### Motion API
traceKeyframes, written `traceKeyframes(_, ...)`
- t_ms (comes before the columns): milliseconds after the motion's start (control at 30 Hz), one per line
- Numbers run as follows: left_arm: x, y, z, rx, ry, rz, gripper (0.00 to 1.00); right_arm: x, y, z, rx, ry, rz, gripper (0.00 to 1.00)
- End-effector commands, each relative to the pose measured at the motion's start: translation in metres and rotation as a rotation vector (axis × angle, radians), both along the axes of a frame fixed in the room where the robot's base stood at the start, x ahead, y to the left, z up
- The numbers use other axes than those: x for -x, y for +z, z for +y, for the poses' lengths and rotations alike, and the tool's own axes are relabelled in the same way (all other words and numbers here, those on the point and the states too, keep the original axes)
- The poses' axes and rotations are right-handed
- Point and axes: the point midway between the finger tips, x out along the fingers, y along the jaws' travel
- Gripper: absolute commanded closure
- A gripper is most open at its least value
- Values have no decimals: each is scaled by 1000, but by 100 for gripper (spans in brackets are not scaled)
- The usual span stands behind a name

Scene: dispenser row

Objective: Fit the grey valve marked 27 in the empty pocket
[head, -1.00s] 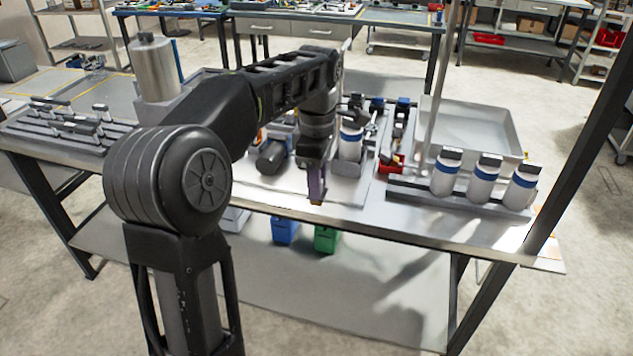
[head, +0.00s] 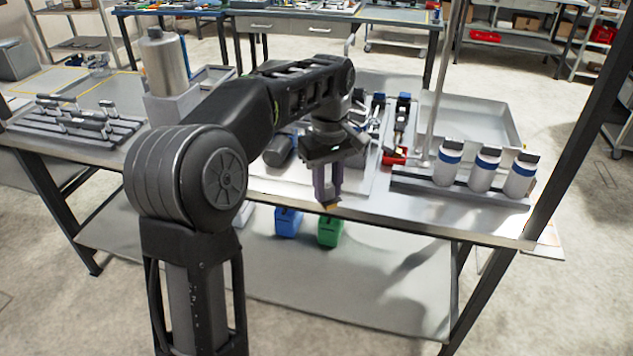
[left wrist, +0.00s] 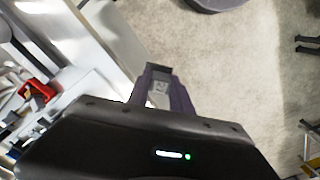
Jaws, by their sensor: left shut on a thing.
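My left gripper (head: 330,198) hangs at the front edge of the bench, fingers pointing down. In the left wrist view its purple fingers (left wrist: 160,88) are shut on a small grey piece (left wrist: 158,93) with a dark mark too small to read, so I cannot confirm it is the valve marked 27. The floor shows beyond the fingertips in that view. I cannot make out the empty pocket; my arm and gripper cover the middle of the bench. My right gripper is not in view.
A rack with three white, blue-banded bottles (head: 480,172) stands at right. A slotted rack (head: 75,127) and metal canister (head: 163,62) stand left.

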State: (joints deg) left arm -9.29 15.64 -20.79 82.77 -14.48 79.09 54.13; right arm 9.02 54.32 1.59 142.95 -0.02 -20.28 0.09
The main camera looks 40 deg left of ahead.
Motion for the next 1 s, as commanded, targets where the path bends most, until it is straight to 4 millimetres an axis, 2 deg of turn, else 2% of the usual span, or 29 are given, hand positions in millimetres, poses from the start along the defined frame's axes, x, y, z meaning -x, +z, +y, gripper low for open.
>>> traceKeyframes(167,-15,-23,-43,3,-489,5,100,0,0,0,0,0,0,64)
traceKeyframes(300,-23,-45,-89,3,-875,4,100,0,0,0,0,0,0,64)
traceKeyframes(400,-24,-58,-116,3,-1015,3,100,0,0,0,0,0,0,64)
traceKeyframes(500,-21,-67,-135,2,-1061,2,100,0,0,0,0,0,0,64)
traceKeyframes(633,-20,-72,-149,1,-1089,0,100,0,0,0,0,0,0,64)
traceKeyframes(1000,-20,-73,-151,1,-1091,0,100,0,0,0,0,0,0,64)
